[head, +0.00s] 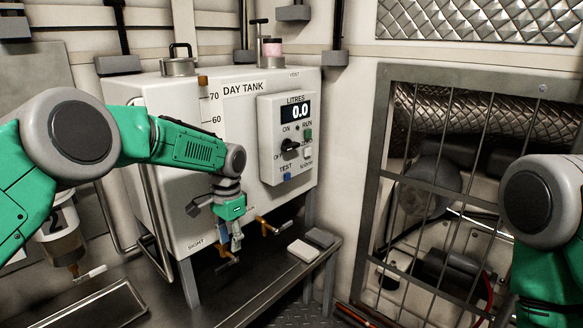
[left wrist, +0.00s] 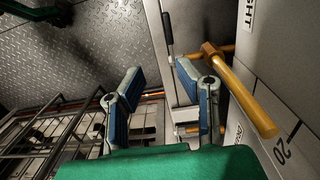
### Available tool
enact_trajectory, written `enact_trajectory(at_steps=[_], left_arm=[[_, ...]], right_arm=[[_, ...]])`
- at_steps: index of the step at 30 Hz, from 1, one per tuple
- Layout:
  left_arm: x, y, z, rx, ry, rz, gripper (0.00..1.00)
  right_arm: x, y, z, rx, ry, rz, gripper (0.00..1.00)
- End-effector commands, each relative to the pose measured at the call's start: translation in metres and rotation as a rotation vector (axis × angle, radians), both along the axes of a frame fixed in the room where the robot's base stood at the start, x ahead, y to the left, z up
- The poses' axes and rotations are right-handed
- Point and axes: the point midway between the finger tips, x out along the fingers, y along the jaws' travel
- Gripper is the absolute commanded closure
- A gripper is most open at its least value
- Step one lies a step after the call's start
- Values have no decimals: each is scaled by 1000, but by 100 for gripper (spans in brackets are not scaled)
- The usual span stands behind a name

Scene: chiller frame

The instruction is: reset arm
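My left gripper (head: 234,238) hangs in front of the lower part of the white day tank (head: 240,110), above the dark bench. In the left wrist view my left gripper (left wrist: 165,95) has its two blue-padded fingers apart with nothing between them. In the head view brass taps (head: 270,227) show near the gripper. My right arm comes in at the right edge, but its gripper is out of view.
The control box (head: 287,140) on the tank reads 0.0 litres. Two small blocks, one white (head: 303,250) and one grey (head: 320,238), lie on the bench (head: 255,275). A metal tray (head: 95,305) is at the lower left. A barred frame (head: 440,190) stands at right.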

Motion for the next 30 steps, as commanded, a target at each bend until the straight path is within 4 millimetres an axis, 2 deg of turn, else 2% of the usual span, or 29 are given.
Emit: enact_trajectory(at_steps=[3, 5, 6, 8, 9, 13, 15, 17, 18, 21, 25, 27, 30], left_arm=[[-40, -14, -60, -40, 15, 14, 71], [-68, -19, -92, -65, 14, 39, 71], [-88, -21, -111, -81, 14, 60, 71], [-122, -21, -137, -104, 14, 101, 71], [-147, -19, -152, -116, 13, 134, 71], [-231, -5, -184, -135, 6, 256, 71], [-279, 9, -190, -129, -1, 328, 71], [-317, 22, -189, -119, -15, 390, 71], [-341, 31, -186, -108, -24, 431, 71], [-391, 53, -172, -76, -53, 512, 71], [-430, 74, -152, -39, -88, 580, 71], [-441, 80, -145, -26, -100, 599, 71], [-446, 83, -141, -20, -108, 608, 71]], right_arm=[[0, 0, 11, 0, 0, 0, 63], [0, 0, 16, 0, 0, 0, 63], [0, 0, 19, 0, 0, 0, 63], [0, 0, 24, 0, 0, 0, 63], [0, 0, 27, 0, 0, 0, 63], [0, 0, 37, 0, 0, 0, 63], [0, 0, 43, 0, 1, 0, 63], [0, 0, 47, 0, 1, 0, 63], [0, 0, 50, 0, 0, 0, 63], [0, 0, 56, 0, 1, 0, 63], [0, 0, 60, 0, 1, 0, 63], [0, 0, 61, 0, 0, 0, 63], [0, 0, 61, 0, 0, 0, 63]])
